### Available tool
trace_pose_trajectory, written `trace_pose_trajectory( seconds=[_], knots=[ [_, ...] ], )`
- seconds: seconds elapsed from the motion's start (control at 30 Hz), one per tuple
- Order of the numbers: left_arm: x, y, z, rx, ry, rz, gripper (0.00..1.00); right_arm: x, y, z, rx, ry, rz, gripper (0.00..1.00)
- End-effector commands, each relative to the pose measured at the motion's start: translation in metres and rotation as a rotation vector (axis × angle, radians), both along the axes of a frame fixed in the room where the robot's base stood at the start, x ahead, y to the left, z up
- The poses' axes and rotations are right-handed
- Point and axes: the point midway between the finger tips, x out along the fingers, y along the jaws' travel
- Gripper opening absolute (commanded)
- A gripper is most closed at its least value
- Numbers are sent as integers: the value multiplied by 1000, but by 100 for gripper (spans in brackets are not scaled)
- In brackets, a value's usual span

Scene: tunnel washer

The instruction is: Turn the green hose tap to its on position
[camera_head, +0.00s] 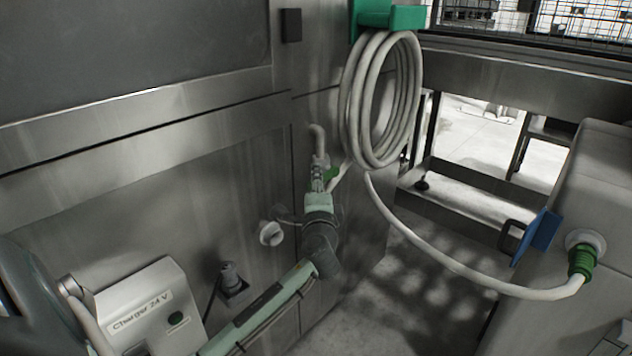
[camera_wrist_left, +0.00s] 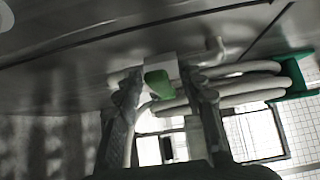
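The green hose tap (camera_head: 331,175) sits on a pale bent pipe (camera_head: 318,137) on the steel wall, partly behind my left gripper (camera_head: 318,176). In the left wrist view the green tap handle (camera_wrist_left: 158,84) shows in front of a pale valve body (camera_wrist_left: 153,66). My left gripper (camera_wrist_left: 160,85) is open, with one finger on each side of the handle. Small gaps show between the handle and the fingers, so it does not look gripped. The handle's exact angle is hard to tell. My right gripper is not in view.
A coiled pale hose (camera_head: 385,110) hangs from a green holder (camera_head: 390,17) right of the tap. Its loose length runs to a green connector (camera_head: 581,260) on a grey unit (camera_head: 590,180). A white knob (camera_head: 271,233), a socket (camera_head: 232,282) and a charger box (camera_head: 150,300) are lower left.

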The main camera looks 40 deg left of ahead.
Motion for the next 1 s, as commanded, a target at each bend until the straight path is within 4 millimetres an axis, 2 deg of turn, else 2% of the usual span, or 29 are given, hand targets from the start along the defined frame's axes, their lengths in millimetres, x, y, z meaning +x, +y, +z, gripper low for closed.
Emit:
trace_pose_trajectory(
  seconds=[0.27, 0.6, 1.0],
  knots=[
    [2, 2, 0, -2, -1, 0, 40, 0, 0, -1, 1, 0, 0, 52],
    [2, 1, 0, -1, 0, 0, 0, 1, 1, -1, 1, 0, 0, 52],
    [1, 1, -1, -2, -1, 0, 0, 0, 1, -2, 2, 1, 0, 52]
  ],
)
